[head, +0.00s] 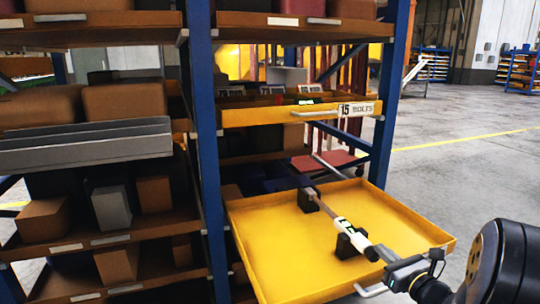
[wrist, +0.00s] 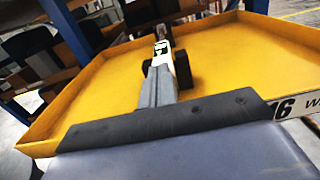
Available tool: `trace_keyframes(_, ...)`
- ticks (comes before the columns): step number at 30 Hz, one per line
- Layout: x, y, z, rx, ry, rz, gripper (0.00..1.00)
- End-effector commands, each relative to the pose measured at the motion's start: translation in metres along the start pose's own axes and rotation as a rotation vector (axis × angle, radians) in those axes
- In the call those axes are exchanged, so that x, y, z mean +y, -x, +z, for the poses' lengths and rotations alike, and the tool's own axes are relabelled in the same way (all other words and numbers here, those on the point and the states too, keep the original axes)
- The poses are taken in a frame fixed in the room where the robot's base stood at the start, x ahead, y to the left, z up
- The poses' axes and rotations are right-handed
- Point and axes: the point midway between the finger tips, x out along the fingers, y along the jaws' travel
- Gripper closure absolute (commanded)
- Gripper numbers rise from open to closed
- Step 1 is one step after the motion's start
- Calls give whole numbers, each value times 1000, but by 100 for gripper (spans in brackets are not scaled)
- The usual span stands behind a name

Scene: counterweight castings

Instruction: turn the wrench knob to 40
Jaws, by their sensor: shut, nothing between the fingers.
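A wrench (head: 328,212) lies across two dark blocks in an open yellow drawer (head: 275,255). It has a pale shaft, a white section with dark marks (head: 343,226) and a dark near end (head: 371,252). The scale is too small to read. My gripper (head: 388,260) is at the near end of the wrench, with its fingers shut. In the wrist view the grey fingers (wrist: 157,80) point along the wrench, and the white section (wrist: 164,50) shows just beyond them. The fingers hide the knob there, and I cannot tell whether they touch it.
The near dark block (head: 347,246) and far dark block (head: 307,199) hold the wrench. The drawer front carries a label starting 16 (wrist: 288,106). Above is another yellow drawer, labelled 15 BOLTS (head: 357,109). Blue rack posts (head: 203,130) stand left. Open floor (head: 470,150) lies right.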

Motion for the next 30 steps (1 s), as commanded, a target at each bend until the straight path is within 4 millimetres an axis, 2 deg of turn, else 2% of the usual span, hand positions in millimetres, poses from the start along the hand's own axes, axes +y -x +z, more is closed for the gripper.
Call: trace_keyframes(30,4,0,-8,3,0,1,100)
